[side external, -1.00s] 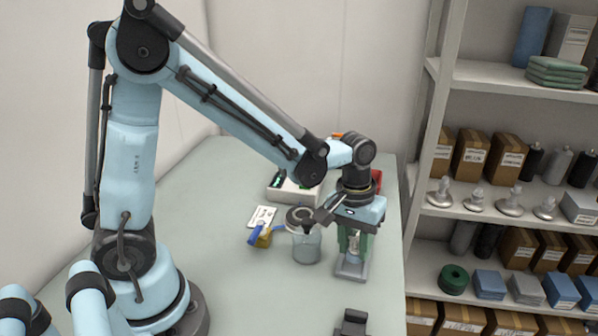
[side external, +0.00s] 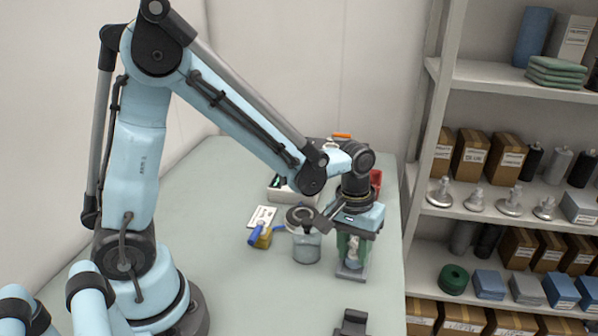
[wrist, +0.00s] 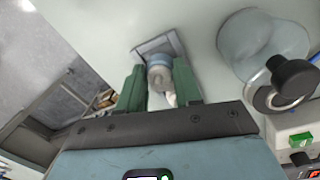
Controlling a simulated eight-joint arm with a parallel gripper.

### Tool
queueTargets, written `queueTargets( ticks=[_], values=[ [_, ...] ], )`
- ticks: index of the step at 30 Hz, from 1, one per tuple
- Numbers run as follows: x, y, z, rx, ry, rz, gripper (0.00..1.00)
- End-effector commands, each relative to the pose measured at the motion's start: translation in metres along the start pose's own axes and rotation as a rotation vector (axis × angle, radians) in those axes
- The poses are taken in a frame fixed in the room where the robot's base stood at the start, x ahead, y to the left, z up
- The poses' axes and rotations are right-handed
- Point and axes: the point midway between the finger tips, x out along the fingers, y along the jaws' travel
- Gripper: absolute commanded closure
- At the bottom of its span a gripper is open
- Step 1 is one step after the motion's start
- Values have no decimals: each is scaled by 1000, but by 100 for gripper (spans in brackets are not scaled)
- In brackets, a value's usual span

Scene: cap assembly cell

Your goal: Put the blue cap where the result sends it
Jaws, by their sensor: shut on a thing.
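My gripper (wrist: 159,68) has green fingers and points down over a small grey fixture (side external: 351,273) near the right side of the table. The fingers are shut on a small blue-grey piece, which looks like the blue cap (wrist: 158,63). It sits between the fingertips, just over the grey square base of the fixture (wrist: 150,45). A pale rounded part shows below it in the wrist view. The fingers and wrist hide most of the piece in the side view (side external: 352,245), so I cannot tell whether it touches the fixture.
A clear jar (side external: 306,249) with a black-knobbed lid stands close to the left. Left of it are a yellow-and-blue item (side external: 260,237) and a white card (side external: 262,216). A device (side external: 281,192) and a red bin (side external: 376,180) are behind. The left table is clear.

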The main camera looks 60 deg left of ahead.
Motion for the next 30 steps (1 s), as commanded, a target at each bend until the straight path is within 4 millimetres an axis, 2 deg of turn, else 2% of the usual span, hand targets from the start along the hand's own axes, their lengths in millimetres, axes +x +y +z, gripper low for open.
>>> queueTargets(
  ticks=[30],
  values=[
    [8,-1,0,0,0,0,78]
  ],
)
